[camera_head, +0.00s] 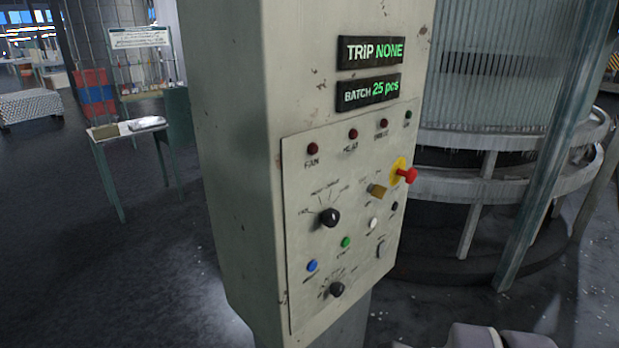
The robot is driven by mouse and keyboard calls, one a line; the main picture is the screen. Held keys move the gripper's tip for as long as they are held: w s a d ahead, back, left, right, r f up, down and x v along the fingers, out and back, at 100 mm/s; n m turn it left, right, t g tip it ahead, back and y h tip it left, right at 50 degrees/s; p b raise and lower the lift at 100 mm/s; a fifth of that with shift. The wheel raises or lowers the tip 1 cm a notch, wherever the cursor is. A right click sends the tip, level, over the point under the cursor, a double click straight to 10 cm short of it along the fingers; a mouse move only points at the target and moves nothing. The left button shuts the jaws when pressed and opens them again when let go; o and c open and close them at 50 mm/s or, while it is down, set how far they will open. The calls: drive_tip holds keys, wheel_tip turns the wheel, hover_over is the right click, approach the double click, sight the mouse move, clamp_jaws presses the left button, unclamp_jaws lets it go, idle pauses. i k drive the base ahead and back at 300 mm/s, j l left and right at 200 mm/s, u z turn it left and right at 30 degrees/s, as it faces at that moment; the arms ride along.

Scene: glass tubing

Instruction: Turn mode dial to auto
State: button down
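A grey control cabinet (225,130) stands in the middle of the view, with a worn panel (300,262) on its face. The panel carries two black round dials, an upper one (329,217) and a lower one (337,290). Each has small printed markings around it, too blurred to read, so I cannot tell which is the mode dial or where either one points. My gripper is not in view; only pale rounded parts of my arm show at the bottom right edge, apart from the panel.
A red emergency button (410,175) sticks out at the panel's right, near a brass key-like piece (377,191). Blue (312,265), green (346,242) and white (374,223) buttons sit near the dials. Displays above read "TRIP NONE" (372,52) and "BATCH 25 pcs" (370,92).

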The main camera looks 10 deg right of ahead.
sight(330, 218)
drive_tip(key=i+j+z, duration=0.1)
drive_tip(key=z, duration=0.3)
drive_tip(key=i+j+z, duration=0.1)
drive_tip(key=j+z, duration=0.4)
drive_tip(key=z, duration=0.35)
drive_tip(key=j+z, duration=0.25)
drive_tip(key=z, duration=0.15)
drive_tip(key=i+j, duration=0.05)
